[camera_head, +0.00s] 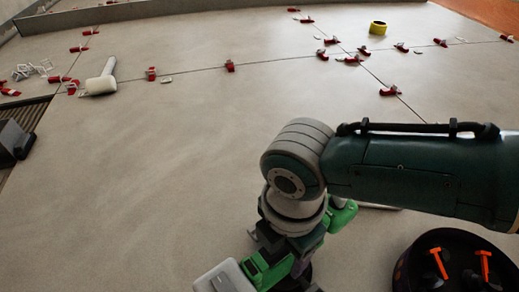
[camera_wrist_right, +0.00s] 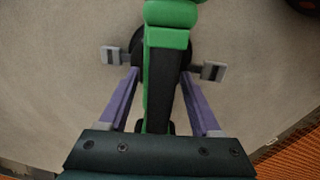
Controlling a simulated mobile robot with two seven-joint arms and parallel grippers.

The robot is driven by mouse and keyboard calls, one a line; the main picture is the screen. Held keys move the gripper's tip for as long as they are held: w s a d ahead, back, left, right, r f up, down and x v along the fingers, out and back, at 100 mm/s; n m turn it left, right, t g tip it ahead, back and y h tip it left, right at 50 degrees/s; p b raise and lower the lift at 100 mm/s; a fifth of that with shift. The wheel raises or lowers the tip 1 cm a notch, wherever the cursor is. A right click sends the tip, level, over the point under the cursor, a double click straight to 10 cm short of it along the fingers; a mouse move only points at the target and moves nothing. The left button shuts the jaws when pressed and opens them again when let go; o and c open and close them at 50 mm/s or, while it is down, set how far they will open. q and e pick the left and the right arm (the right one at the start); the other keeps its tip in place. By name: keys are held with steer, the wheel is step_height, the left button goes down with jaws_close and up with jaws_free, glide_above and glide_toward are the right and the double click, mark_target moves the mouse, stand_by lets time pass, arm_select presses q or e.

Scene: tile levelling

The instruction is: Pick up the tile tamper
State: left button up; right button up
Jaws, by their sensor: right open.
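The green and black tile tamper (camera_head: 265,270) stands on the tiled floor at the bottom centre of the head view, partly hidden by my right arm. In the right wrist view its black grip (camera_wrist_right: 160,85) runs between the fingers of my right gripper (camera_wrist_right: 163,63). The gripper is open, with one grey fingertip pad on each side of the tamper. Gaps show between the pads and the grip, so nothing is clasped. My left gripper cannot be made out.
A black bucket (camera_head: 404,272) with orange-handled tools stands at the lower right. A white mallet (camera_head: 101,83), red levelling wedges (camera_head: 230,66) and a yellow tape roll (camera_head: 378,27) lie farther off. A dark object (camera_head: 14,141) is at the left edge. The left-middle floor is clear.

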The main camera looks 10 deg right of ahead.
steer(key=shift+f, duration=0.2)
steer(key=shift+c, duration=0.2)
steer(key=shift+r, duration=0.1)
jaws_close()
stand_by(0.3)
